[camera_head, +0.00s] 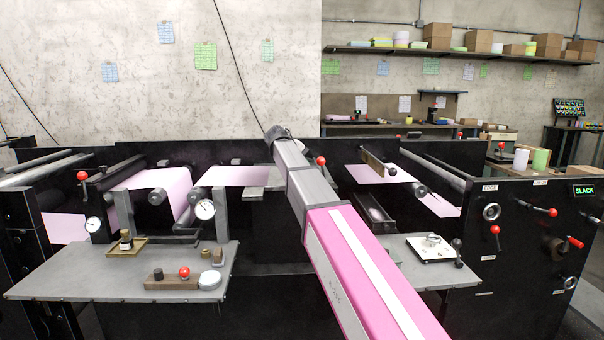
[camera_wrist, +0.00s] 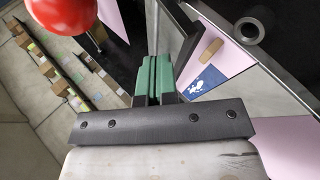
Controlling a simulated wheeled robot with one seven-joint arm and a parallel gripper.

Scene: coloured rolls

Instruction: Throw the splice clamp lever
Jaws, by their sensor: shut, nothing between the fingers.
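A lever with a red ball knob (camera_head: 321,161) stands just right of my arm at the middle of the machine. I take it for the splice clamp lever, but cannot read a label. In the wrist view a large red ball (camera_wrist: 68,14) on a thin rod is close at the upper left, probably the same knob. My gripper (camera_wrist: 153,76) shows there with its green fingers shut together and empty. The ball is beside the fingers, apart from them. In the head view my arm hides the gripper and part of the machine around it.
Pink web (camera_head: 235,176) runs over rollers, with a gap around my arm. A grey shelf (camera_head: 130,275) with small parts stands at the left. A black panel (camera_head: 520,250) with red-knobbed levers and a "SLACK" display (camera_head: 584,190) is at the right.

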